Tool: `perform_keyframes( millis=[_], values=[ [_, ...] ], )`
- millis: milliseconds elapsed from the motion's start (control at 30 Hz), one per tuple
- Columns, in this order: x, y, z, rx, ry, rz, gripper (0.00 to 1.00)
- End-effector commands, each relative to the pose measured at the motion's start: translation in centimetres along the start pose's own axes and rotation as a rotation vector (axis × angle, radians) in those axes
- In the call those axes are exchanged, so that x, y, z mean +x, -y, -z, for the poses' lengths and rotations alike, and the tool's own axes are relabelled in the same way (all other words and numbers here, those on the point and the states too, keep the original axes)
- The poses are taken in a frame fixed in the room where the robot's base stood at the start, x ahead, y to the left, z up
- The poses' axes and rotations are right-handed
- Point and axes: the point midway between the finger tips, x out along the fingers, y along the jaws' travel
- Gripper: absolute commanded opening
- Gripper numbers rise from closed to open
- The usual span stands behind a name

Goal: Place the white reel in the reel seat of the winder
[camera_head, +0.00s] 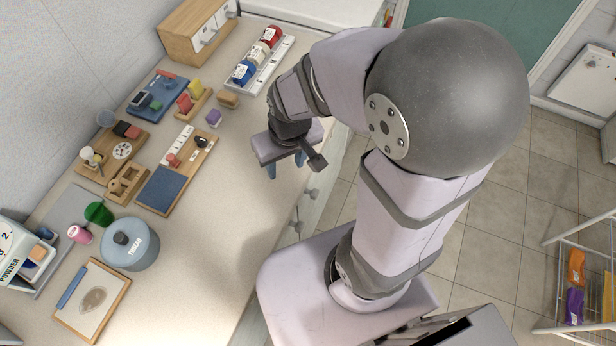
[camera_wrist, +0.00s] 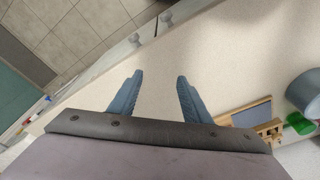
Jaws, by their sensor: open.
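A white reel (camera_head: 258,51) appears to sit between a red reel (camera_head: 271,36) and a blue reel (camera_head: 243,73) on a white rack (camera_head: 273,66) at the back of the counter. A small notched wooden frame (camera_head: 127,184) on the left side of the counter may be the winder, but I cannot tell for certain; it also shows in the wrist view (camera_wrist: 270,130). My gripper (camera_head: 285,167) is open and empty above the counter's right edge, well in front of the reels. In the wrist view its two blue fingers (camera_wrist: 160,78) are apart with only bare counter between them.
A purple block (camera_head: 214,118) lies mid-counter. The counter's middle and right front are clear.

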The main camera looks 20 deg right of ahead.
Motion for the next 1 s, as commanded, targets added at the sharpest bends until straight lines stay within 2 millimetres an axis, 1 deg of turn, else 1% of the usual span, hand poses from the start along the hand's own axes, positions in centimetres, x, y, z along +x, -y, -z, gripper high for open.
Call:
perform_keyframes(
  millis=[33,100,200,267,367,1000],
  values=[
    [-0.5,-1.2,-1.7,0.032,0.039,-0.012,0.44],
    [-1.0,-2.2,-3.8,0.062,0.091,-0.022,0.44],
    [-1.5,-3.0,-5.6,0.088,0.138,-0.032,0.44],
    [-1.6,-3.2,-6.2,0.096,0.154,-0.035,0.44],
    [-1.7,-3.3,-6.5,0.099,0.161,-0.036,0.44],
    [-1.7,-3.2,-6.3,0.097,0.159,-0.035,0.44]
  ],
)
